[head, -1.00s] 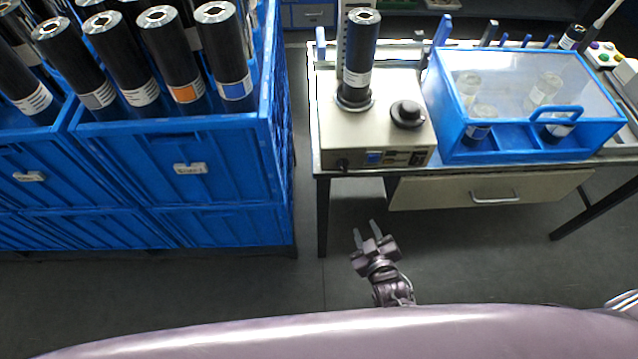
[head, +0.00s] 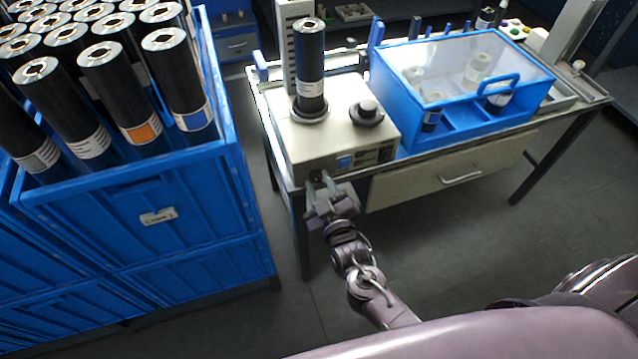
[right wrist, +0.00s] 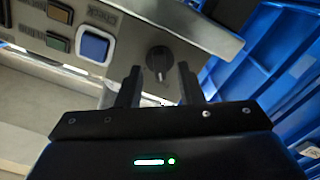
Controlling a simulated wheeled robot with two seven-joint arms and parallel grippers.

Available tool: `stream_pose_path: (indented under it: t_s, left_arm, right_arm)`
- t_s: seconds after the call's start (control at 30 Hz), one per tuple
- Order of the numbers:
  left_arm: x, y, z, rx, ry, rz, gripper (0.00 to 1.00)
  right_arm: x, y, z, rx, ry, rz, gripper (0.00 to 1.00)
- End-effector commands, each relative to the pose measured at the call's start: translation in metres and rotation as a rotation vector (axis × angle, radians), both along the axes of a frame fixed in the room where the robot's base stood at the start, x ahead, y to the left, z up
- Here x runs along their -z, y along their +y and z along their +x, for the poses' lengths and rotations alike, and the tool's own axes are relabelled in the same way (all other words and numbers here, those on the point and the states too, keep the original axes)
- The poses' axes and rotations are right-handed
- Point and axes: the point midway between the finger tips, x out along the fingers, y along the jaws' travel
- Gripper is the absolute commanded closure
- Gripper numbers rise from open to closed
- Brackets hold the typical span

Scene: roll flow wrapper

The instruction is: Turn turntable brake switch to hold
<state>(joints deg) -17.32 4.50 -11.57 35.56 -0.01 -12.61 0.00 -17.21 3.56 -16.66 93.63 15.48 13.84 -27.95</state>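The turntable unit (head: 335,125) is a beige box on the bench with a black roll standing on it. Its front panel carries a black rotary knob (right wrist: 158,58), which I take to be the brake switch; a light pointer mark on it faces my gripper in the right wrist view. In the head view the knob is mostly hidden by the fingers. My right gripper (head: 318,183) is at the panel's left end, fingers open. In the right wrist view its fingertips (right wrist: 157,73) lie either side of the knob; contact cannot be told. My left gripper is not in view.
A blue square button (right wrist: 93,45) and other small buttons sit beside the knob. A round black knob (head: 367,112) is on the unit's top. A blue crate (head: 130,215) of black rolls stands left. A blue clear-lidded box (head: 412,125) stands right, above a drawer (head: 450,172).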

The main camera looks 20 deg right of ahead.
Motion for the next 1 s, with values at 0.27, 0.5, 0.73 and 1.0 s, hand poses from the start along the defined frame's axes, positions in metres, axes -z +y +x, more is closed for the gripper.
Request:
stream_pose_path:
  t_s: [0.27, 0.5, 0.73, 1.0]
  left_arm:
    - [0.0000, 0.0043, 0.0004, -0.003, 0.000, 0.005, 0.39]
    - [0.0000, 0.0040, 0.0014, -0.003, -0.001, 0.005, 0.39]
    - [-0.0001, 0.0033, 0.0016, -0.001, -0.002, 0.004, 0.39]
    - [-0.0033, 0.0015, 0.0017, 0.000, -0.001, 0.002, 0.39]
  right_arm:
    - [0.0003, 0.0002, 0.0026, 0.000, 0.001, 0.001, 0.66]
    - [0.0003, 0.0004, 0.0024, -0.001, 0.001, 0.001, 0.95]
    - [0.0003, 0.0004, 0.0023, -0.001, 0.001, 0.003, 1.00]
    - [-0.0006, 0.0005, 0.0023, -0.001, 0.004, 0.071, 1.00]
